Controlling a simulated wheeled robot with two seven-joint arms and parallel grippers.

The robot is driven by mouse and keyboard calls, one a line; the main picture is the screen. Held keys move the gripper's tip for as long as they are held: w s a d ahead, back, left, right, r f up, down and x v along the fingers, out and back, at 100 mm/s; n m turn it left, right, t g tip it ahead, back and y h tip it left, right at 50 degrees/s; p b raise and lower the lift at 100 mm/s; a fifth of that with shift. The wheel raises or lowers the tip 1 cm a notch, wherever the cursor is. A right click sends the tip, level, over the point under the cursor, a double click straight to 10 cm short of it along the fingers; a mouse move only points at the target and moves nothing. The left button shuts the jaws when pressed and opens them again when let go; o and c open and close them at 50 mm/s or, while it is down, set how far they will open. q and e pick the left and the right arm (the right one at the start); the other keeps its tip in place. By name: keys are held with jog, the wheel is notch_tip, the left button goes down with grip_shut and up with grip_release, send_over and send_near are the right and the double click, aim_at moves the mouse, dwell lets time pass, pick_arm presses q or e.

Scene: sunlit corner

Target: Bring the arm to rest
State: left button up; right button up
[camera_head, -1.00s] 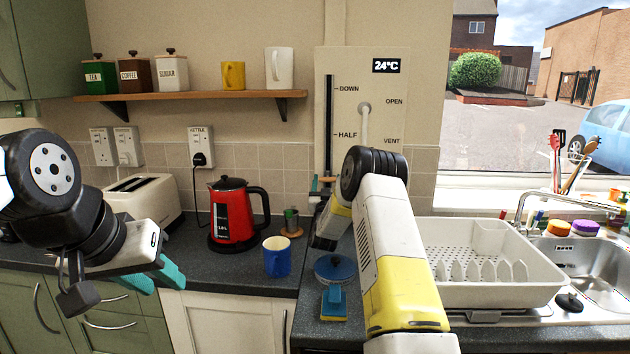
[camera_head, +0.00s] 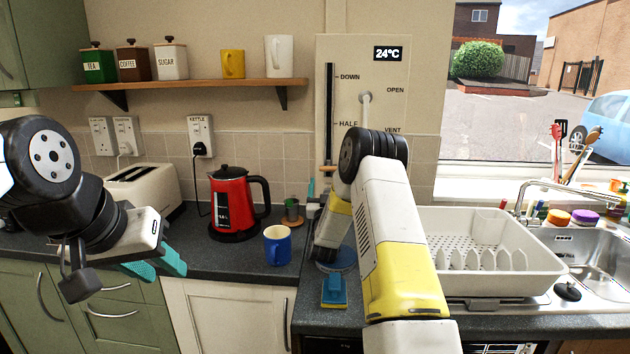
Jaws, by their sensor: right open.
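My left gripper (camera_head: 155,267) hangs at the left in front of the green cabinets, its teal fingers pointing down and right. Nothing shows between them, but I cannot tell how far apart they are. My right arm reaches up from the bottom over the counter and bends back down. My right gripper (camera_head: 311,188) is mostly hidden behind its own wrist; a teal fingertip shows near the wall panel's foot. It is open, and I see nothing held. The wall panel (camera_head: 387,65) has a vertical slot with a wooden handle (camera_head: 328,167) at its lower end, below HALF.
A white dish rack (camera_head: 487,290) and sink (camera_head: 600,262) are right of my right arm. A shelf (camera_head: 200,85) runs above.

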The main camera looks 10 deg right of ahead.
jog(key=shift+r, duration=0.1)
jog(key=s+a+r+n+g+y, duration=0.25)
jog(key=a+r+y, duration=0.2)
jog(key=r, duration=0.55)
jog(key=s+a+r+g+y, duration=0.2)
jog(key=s+r+g, duration=0.2)
jog(key=s, duration=0.5)
jog(key=s+f+g, duration=0.2)
jog(key=s+g, duration=0.1)
jog(key=s, duration=0.9)
jog(key=s+a+f+n+g+y, duration=0.1)
jog(key=s+g, duration=0.2)
jog(key=s, duration=0.9)
jog(key=s+a+f+g+y, duration=0.1)
jog(key=s+f+g, duration=0.1)
jog(key=s, duration=1)
jog(key=shift+s+a+f+g, duration=0.2)
jog(key=shift+f+g, duration=0.1)
jog(key=shift+g, duration=0.15)
jog(key=shift+c, duration=0.5)
